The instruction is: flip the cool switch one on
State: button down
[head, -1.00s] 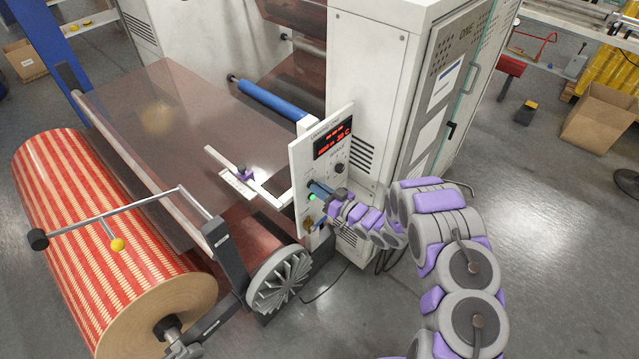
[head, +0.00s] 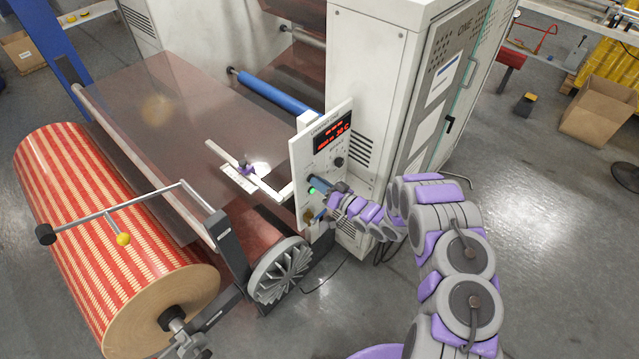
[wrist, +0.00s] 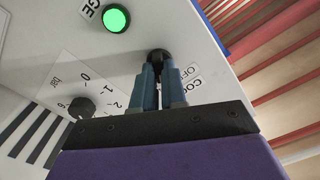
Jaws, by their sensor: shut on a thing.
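The control panel (head: 322,150) is a white plate on the side of the machine, with a red lit display. In the wrist view, the black cool switch (wrist: 158,57) sits beside a partly hidden label reading "COO" and "OFF". My gripper (wrist: 161,82) is shut on the switch, its two blue fingers against its sides. The fingertips hide part of the switch. In the head view, my gripper (head: 322,185) is at the lower part of the panel, and the switch is hidden behind it.
A green lit button (wrist: 116,18) is left of the switch, and a numbered dial knob (wrist: 81,108) is lower left. Open floor lies to the right of my arm.

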jog(key=shift+w+d, duration=0.1)
jog(key=c, duration=1.2)
grip_release()
jog(key=v, duration=1.7)
jog(key=shift+d+f, duration=0.1)
jog(key=shift+d, duration=0.1)
